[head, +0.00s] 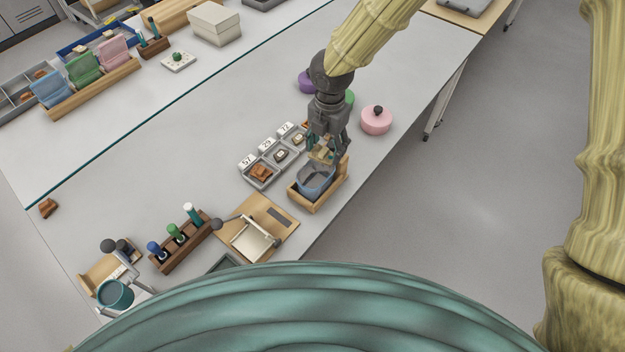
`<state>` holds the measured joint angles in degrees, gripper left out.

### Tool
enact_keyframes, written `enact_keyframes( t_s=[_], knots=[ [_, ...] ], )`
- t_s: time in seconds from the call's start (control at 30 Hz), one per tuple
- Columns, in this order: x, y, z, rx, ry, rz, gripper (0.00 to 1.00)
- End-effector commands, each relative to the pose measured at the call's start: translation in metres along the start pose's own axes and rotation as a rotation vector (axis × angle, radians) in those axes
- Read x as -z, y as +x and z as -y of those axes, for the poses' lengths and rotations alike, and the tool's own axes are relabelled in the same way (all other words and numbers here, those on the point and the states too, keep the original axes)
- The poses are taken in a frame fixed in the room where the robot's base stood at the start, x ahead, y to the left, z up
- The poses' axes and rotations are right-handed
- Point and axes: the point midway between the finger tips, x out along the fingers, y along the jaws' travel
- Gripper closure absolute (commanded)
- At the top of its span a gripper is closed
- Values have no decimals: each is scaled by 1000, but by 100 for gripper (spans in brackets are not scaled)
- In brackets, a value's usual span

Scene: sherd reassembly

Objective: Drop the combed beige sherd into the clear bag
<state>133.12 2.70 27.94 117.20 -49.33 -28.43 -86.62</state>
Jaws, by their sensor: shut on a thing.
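My gripper (326,150) points down at the right part of the table and is shut on the beige sherd (321,154). The sherd shows only in part between the fingers; its combing is too small to make out. A clear, bluish-grey bag (313,182) stands open in a wooden holder (305,205) near the table's right edge. The sherd and fingertips are at the bag's mouth, over its back part. I cannot tell whether the sherd is above the rim or slightly inside.
Numbered trays (262,184) with sherds lie left of the holder. A pink lidded pot (376,121) stands behind it to the right. A wooden board with a hinged frame (252,240) and a marker rack (180,240) lie in front. The table's middle left is clear.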

Motion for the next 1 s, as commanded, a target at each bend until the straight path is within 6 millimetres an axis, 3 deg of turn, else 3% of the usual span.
enact_keyframes(
  t_s=[0.5,0.93,0.97,1.0],
  knots=[
    [1,50,-1,0,-1,0,66],
    [1,54,-1,0,-1,0,66],
    [1,54,-1,0,-1,0,38],
    [1,54,-1,0,-1,0,31]
  ],
)
